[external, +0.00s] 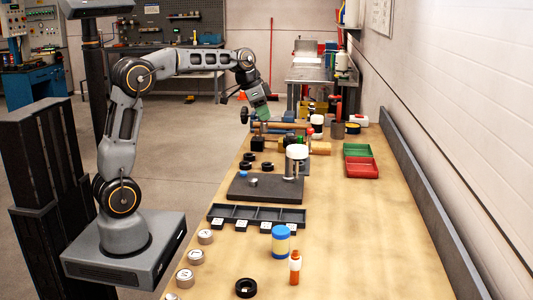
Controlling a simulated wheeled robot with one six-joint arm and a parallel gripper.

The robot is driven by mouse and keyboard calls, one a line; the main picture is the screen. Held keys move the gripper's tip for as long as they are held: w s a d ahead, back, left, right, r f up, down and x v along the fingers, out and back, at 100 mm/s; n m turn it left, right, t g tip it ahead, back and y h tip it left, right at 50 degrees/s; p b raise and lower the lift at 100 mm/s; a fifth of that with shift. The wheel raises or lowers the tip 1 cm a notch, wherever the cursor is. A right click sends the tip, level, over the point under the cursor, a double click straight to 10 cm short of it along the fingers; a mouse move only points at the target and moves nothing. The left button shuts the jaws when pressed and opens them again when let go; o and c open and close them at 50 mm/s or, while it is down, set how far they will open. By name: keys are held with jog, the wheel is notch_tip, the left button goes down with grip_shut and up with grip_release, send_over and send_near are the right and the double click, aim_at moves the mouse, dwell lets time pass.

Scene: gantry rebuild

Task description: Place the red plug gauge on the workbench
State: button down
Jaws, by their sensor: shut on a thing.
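My gripper (264,114) is at the far end of the wooden workbench (350,225), above its left side. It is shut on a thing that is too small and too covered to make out. A green part shows at the gripper's end. A reddish-brown bar (283,125) shows just below and right of it; I cannot tell whether they touch. I cannot pick out the red plug gauge with certainty. An orange-red cylinder with a pale band (295,267) stands upright at the near end of the bench.
A dark plate (268,190) with a white-topped cylinder (296,160) is mid-bench. The bench's right side is largely clear beside a grey rail (420,190).

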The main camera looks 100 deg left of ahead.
jog(key=shift+r, duration=0.9)
jog(key=w+d+m+h+b, duration=0.1)
jog(key=w+d+m+b, duration=0.15)
jog(key=d, duration=1.35)
jog(key=w+d+m+h+b, duration=0.15)
jog(key=d+m, duration=0.25)
jog(key=d, duration=1.2)
jog(key=s+d+m+h, duration=0.1)
jog(key=s+d+m, duration=0.3)
jog(key=d, duration=0.6)
jog(key=shift+n, duration=0.75)
jog(key=shift+s+a+f+b, duration=0.1)
jog(key=shift+f+b, duration=0.15)
jog(key=shift+f, duration=4.45)
jog(key=shift+s+a+f+b, duration=0.1)
jog(key=shift+f+b, duration=0.1)
jog(key=shift+f, duration=4.45)
